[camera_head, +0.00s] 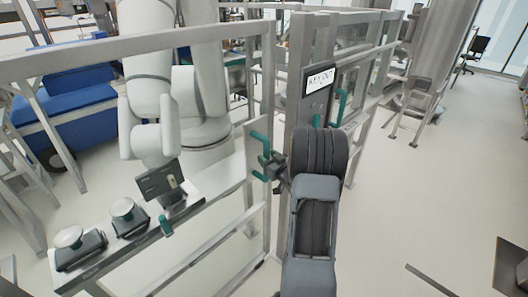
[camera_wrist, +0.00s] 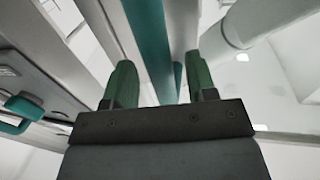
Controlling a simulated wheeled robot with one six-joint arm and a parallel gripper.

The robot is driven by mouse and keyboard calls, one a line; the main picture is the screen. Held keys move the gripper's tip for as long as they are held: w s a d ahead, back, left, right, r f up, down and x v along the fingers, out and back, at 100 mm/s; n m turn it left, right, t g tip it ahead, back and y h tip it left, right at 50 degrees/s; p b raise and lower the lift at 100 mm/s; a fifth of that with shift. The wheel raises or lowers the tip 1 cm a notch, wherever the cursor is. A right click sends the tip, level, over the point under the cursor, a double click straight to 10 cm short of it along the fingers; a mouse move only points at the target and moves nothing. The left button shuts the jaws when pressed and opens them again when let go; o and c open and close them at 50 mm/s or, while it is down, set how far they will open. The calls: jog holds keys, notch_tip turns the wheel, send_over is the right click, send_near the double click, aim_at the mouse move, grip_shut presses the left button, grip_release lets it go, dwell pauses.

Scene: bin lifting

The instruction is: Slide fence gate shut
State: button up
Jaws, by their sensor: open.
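The fence gate (camera_head: 268,95) is a light grey metal frame left of the fixed post (camera_head: 298,70). A teal handle (camera_head: 258,138) sticks out from its upright edge. A narrow gap seems to show between gate and post; its width is hard to judge. My gripper (camera_head: 274,166) is at the handle, on the near side of the gate. In the wrist view, the green fingers of my gripper (camera_wrist: 162,80) are apart, with the teal handle bar (camera_wrist: 148,40) showing between them. I cannot tell whether either finger touches it. My dark arm hides the lower post.
A white robot arm (camera_head: 150,90) stands behind the fence. A shelf with round-topped devices (camera_head: 128,212) is at lower left. The floor at right is mostly clear.

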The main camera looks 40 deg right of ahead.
jog(key=shift+w+p, duration=0.3)
jog(key=shift+w, duration=1.25)
grip_shut()
